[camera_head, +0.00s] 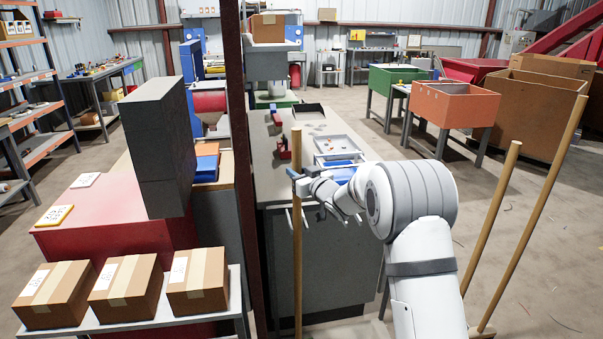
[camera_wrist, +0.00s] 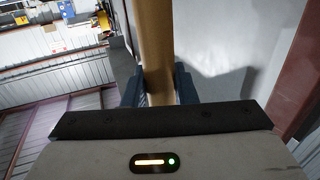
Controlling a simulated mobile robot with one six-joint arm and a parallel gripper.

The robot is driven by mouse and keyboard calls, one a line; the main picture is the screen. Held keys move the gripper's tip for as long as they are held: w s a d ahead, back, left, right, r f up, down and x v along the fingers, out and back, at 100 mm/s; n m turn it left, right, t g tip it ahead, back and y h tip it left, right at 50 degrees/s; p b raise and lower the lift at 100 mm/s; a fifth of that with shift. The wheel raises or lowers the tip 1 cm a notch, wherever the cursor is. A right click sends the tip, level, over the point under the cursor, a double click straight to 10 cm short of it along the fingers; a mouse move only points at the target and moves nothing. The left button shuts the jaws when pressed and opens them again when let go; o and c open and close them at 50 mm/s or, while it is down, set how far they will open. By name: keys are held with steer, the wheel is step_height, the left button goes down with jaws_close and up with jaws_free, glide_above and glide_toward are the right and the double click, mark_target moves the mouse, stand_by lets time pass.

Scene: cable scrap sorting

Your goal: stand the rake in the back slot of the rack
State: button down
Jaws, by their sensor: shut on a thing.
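My gripper (camera_head: 298,180) is shut around a long wooden handle (camera_head: 297,245), a little below its top end. I take this for the rake, but its head is below the picture edge. The handle stands nearly upright in the head view. In the wrist view the handle (camera_wrist: 157,45) passes between the two dark fingers of my gripper (camera_wrist: 158,88), which touch its sides. Light thin prongs (camera_head: 289,220) show beside the handle, by the end of the grey bench; I cannot tell whether they belong to the rack. No slot shows clearly.
Two more long wooden handles (camera_head: 491,215) (camera_head: 540,200) lean at the right. A dark red post (camera_head: 240,150) stands left of the held handle. A grey workbench (camera_head: 330,240) lies behind it. Boxes (camera_head: 125,285) sit on a shelf at the front left. Floor is open at the right.

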steer(key=shift+r, duration=0.25)
steer(key=c, duration=1.3)
jaws_free()
steer(key=shift+o, duration=1)
steer(key=shift+f, duration=0.1)
steer(key=shift+o, duration=0.7)
steer(key=shift+f, duration=0.2)
steer(key=o, duration=0.6)
steer(key=shift+s+r, duration=0.1)
steer(key=shift+c, duration=0.2)
steer(key=shift+s+d, duration=0.1)
steer(key=shift+s, duration=0.05)
steer(key=b+v, duration=0.3)
steer(key=v, duration=0.9)
steer(key=shift+s+d, duration=0.15)
steer(key=shift+s, duration=0.2)
